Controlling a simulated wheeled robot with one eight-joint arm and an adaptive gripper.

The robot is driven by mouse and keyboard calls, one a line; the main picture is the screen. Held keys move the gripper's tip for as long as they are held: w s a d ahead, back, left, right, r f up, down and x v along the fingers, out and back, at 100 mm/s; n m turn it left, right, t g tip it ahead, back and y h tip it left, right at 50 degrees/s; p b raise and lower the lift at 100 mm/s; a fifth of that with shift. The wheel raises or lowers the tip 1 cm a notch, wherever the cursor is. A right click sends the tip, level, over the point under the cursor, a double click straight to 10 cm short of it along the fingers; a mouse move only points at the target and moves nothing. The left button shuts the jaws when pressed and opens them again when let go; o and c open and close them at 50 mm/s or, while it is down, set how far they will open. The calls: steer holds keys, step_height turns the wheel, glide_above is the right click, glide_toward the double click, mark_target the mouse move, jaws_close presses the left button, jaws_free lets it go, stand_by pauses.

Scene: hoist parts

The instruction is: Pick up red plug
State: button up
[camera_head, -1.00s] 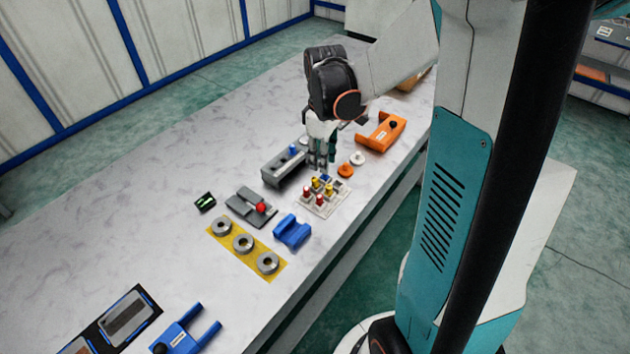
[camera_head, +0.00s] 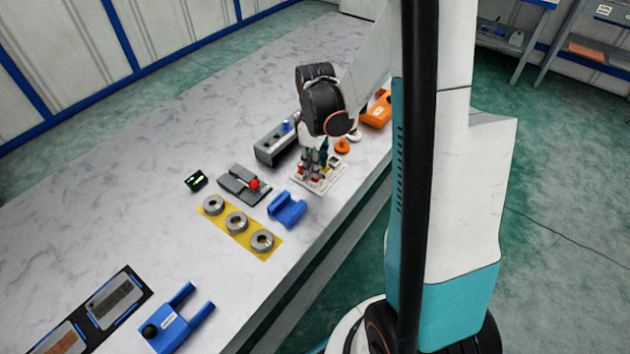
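A pale tray (camera_head: 330,181) on the table holds several small coloured plugs. A red plug (camera_head: 299,169) shows at its left side, and another red spot shows low between my fingers. My gripper (camera_head: 315,167) points down over the tray, with its fingertips among the plugs. The fingers hide much of the tray's middle, including most of the other plugs. I cannot tell whether the fingers are apart or closed on a plug.
A grey block with a blue knob (camera_head: 287,126) stands behind the tray. An orange ring (camera_head: 342,146) and an orange bracket (camera_head: 377,110) lie to its right. A blue bracket (camera_head: 286,209) and a yellow strip (camera_head: 270,254) with metal rings are in front-left.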

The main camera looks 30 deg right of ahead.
step_height(320, 180, down, 2)
steer(key=shift+f, duration=0.25)
steer(key=c, duration=0.6)
steer(key=shift+o, duration=0.2)
steer(key=shift+r, duration=0.15)
